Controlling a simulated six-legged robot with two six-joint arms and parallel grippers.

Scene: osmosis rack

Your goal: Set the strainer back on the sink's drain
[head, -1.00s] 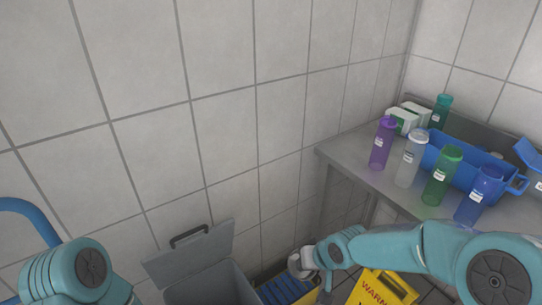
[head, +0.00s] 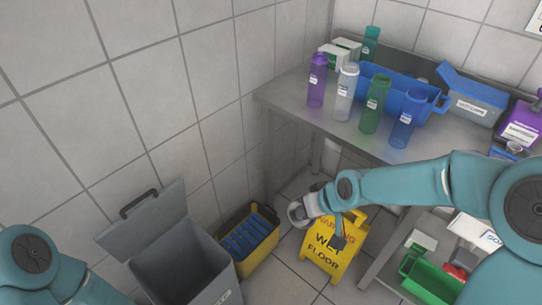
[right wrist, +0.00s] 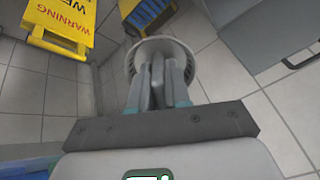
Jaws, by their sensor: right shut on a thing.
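The strainer (right wrist: 178,45) is a round, pale grey dish with a slotted rim. In the right wrist view it sits at the tips of my right gripper (right wrist: 160,72), which is shut on it. In the head view the strainer (head: 295,214) shows as a small round edge at the end of my right gripper (head: 309,206). It is held in the air, in front of the floor, left of the yellow sign's top. The sink and its drain are not in view. My left gripper is out of view; only part of my left arm shows.
A yellow wet-floor sign (head: 326,250), a yellow bin with blue contents (head: 268,262) and a grey lidded bin (head: 187,262) stand below. A steel table (head: 283,100) carries bottles and a blue tub (head: 378,83). A green crate (head: 428,283) is under it.

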